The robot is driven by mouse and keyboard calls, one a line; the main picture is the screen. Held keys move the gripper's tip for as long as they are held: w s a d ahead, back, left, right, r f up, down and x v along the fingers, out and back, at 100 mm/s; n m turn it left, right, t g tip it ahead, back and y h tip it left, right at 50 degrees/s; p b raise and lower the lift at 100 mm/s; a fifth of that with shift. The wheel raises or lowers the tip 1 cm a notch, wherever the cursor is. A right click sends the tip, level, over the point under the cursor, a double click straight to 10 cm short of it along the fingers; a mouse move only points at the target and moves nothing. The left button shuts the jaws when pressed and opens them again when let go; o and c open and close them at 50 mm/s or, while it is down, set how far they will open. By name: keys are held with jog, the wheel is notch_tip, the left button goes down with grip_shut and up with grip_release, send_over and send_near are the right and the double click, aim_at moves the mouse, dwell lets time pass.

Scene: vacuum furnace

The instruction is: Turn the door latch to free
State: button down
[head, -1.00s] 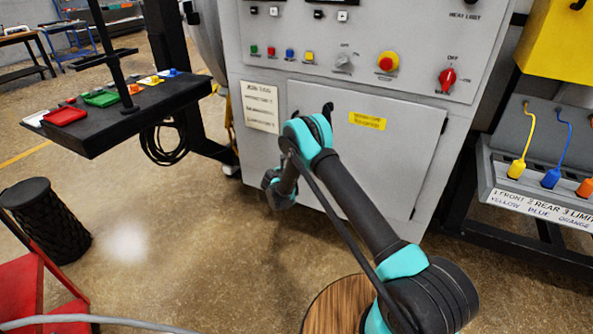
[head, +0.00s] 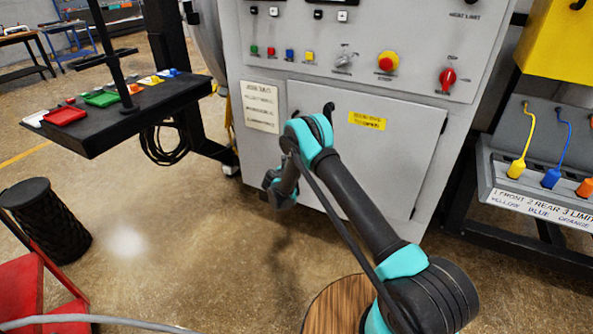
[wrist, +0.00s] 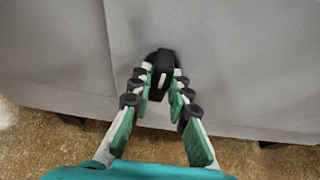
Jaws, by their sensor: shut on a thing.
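The door latch (wrist: 162,66) is a small black piece with a pale mark on the grey furnace front, in the upper middle of the wrist view. My gripper (wrist: 161,88) is shut on it, with a green-padded finger on each side. In the head view the grey door (head: 390,150) of the cabinet is closed.
The control panel (head: 365,35) with its buttons and knobs is above the door. A black shelf (head: 120,122) with coloured items stands to the left. A rack (head: 535,185) with yellow, blue and orange plugs stands to the right.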

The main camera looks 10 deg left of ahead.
jog(key=m+y, duration=0.1)
jog(key=m, duration=0.2)
jog(key=shift+d+t+y, duration=0.2)
jog(key=shift+t+y, duration=0.2)
jog(key=shift+s+f+m+t+y, duration=0.1)
jog(key=shift+m+t+y, duration=0.5)
jog(key=shift+m, duration=0.6)
jog(key=m+t+y, duration=0.1)
jog(key=m, duration=0.1)
jog(key=shift+d+f+m, duration=0.1)
jog(key=shift+m, duration=0.2)
jog(key=shift+m+t+y, duration=0.5)
jog(key=shift+m+t, duration=0.2)
jog(key=shift+m, duration=1)
jog(key=c, duration=1.4)
grip_release()
jog(key=shift+c, duration=0.2)
